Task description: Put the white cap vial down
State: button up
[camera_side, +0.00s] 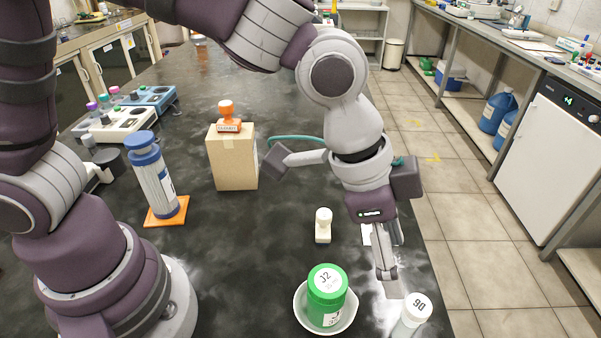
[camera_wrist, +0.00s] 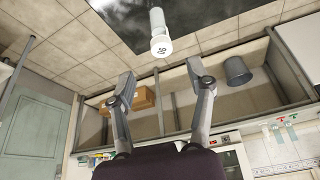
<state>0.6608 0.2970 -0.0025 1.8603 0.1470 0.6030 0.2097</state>
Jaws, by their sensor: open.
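The white cap vial (camera_side: 412,315) is at the bench's right edge in the side view, its lower part cut off by the picture's bottom. Its cap carries dark lettering. In the wrist view, the vial (camera_wrist: 158,32) shows at the top centre, cap towards me, against the dark bench. My gripper (camera_side: 389,286) points down just behind and left of the vial in the side view. In the wrist view my gripper (camera_wrist: 159,78) has its two fingers spread wide with nothing between them. The vial is beyond the fingertips and looks clear of them.
A green-lidded jar (camera_side: 327,294) labelled J2 sits in a white bowl (camera_side: 300,309) left of my gripper. The bench edge is close at right.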

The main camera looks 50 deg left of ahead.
jog(key=s+a+r+n+t+y, duration=0.1)
jog(key=s+a+r+n, duration=0.1)
jog(key=a, duration=0.5)
jog(key=s+a+r+n+t+y, duration=0.1)
jog(key=s+a+r+n, duration=0.1)
jog(key=a+n, duration=0.3)
jog(key=s+a+r+n+t+y, duration=0.1)
jog(key=a+n, duration=0.3)
jog(key=a, duration=0.5)
jog(key=shift+s+a+r+y, duration=0.4)
jog(key=shift+s+r, duration=0.15)
jog(key=shift+s, duration=0.25)
